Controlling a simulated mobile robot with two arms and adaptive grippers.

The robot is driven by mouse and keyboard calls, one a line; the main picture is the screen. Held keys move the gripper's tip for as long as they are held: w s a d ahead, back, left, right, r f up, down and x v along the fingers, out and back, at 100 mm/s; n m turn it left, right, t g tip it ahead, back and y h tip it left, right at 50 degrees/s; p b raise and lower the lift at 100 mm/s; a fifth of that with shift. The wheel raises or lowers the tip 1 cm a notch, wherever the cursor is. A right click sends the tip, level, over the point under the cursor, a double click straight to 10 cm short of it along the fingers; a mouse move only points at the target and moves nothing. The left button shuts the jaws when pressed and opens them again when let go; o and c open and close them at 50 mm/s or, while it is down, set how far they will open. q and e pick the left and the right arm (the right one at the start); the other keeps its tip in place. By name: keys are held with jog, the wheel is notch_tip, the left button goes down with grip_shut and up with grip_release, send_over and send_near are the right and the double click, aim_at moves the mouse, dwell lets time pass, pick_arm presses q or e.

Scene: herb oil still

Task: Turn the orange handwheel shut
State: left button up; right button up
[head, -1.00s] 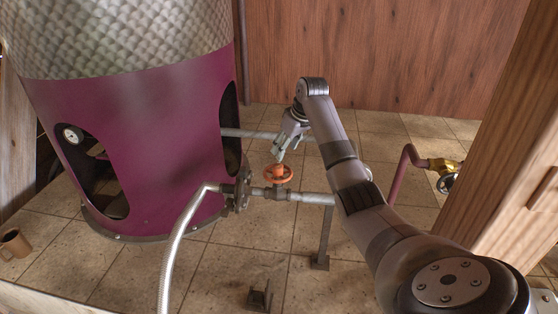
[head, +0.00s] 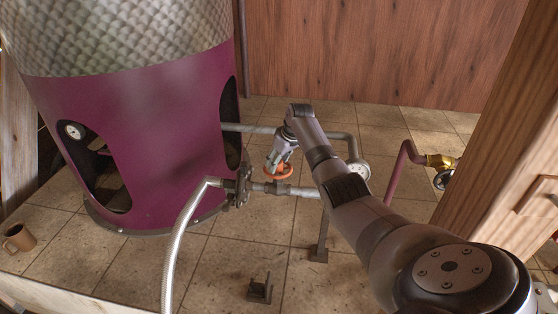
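The orange handwheel (head: 285,172) sits on top of a valve on the horizontal grey pipe (head: 302,191), just right of the still's flange. My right gripper (head: 275,164) points down onto the handwheel from above and hides its hub and part of its rim. The fingers are at the wheel, but they are too small and covered to tell whether they are open or shut on it. My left gripper is not in the head view.
The purple still (head: 165,140) stands close on the left, with a flexible metal hose (head: 178,240) in front of the flange. A second pipe (head: 250,128) runs behind the wheel. A brass valve (head: 440,161) and a wooden cabinet (head: 505,170) are at the right. A brown mug (head: 19,238) is at the far left.

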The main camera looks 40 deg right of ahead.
jog(key=c, duration=1)
jog(key=shift+m+h, duration=0.3)
jog(key=shift+m, duration=0.5)
jog(key=shift+c, duration=0.2)
jog(key=o, duration=1.2)
jog(key=shift+c, duration=0.2)
jog(key=v, duration=1.2)
jog(key=shift+w+a, duration=0.1)
